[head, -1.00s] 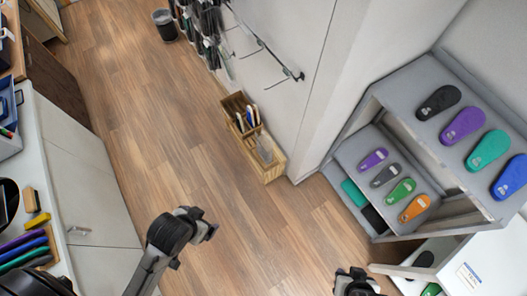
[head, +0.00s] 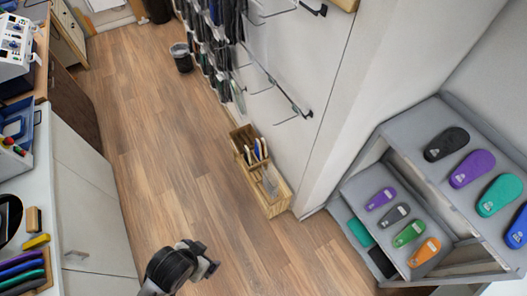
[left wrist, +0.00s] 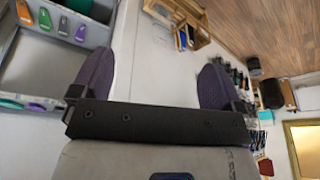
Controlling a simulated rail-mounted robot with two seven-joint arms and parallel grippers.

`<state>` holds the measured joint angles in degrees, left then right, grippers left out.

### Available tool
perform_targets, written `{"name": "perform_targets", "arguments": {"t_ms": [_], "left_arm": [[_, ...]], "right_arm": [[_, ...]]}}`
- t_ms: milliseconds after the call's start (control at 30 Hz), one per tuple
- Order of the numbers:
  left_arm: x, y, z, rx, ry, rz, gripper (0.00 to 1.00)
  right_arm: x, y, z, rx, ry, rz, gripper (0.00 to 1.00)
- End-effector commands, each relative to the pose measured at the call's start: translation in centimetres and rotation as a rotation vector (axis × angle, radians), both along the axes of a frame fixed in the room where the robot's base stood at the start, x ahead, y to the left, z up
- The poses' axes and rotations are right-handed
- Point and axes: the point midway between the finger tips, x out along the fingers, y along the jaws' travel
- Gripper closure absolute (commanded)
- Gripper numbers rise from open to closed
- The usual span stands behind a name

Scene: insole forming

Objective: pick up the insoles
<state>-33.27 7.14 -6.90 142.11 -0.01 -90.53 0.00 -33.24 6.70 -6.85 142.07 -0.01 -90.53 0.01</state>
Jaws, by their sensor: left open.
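Insoles lie on a grey tiered shelf (head: 400,140) at the right of the head view. The upper tier has a black insole (head: 446,144), a purple one (head: 472,169), a teal one (head: 499,195) and a blue one (head: 517,230). The tier below has smaller purple (head: 381,198), dark grey (head: 394,215), green (head: 409,234) and orange (head: 425,252) ones. My left gripper (head: 208,268) is over the floor, apart from the shelf. The left wrist view shows its fingers spread and empty (left wrist: 157,85), with insoles (left wrist: 44,18) at the upper left. My right gripper is out of view.
A wooden box (head: 262,175) stands on the floor against the white wall. A white cabinet (head: 90,220) with items on top is at the left. Wall hooks (head: 275,85) hold dark items near a bin (head: 181,57). Open wooden floor lies between.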

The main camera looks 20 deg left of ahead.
Motion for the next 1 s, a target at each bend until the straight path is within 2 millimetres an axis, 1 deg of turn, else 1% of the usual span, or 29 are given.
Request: {"name": "perform_targets", "arguments": {"t_ms": [167, 700, 800, 1000], "left_arm": [[0.00, 0.09, 0.00, 0.003, 0.000, -0.002, 0.07], [0.03, -0.25, 0.01, -0.009, -0.001, 0.007, 0.58], [0.04, -0.30, 0.02, -0.011, 0.000, 0.008, 0.66], [0.04, -0.29, 0.02, -0.010, -0.001, 0.007, 0.66]], "right_arm": [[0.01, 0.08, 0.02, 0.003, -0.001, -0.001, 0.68], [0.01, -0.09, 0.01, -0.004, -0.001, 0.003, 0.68], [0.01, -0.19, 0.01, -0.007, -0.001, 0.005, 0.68], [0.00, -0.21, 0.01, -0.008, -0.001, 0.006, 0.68]]}}
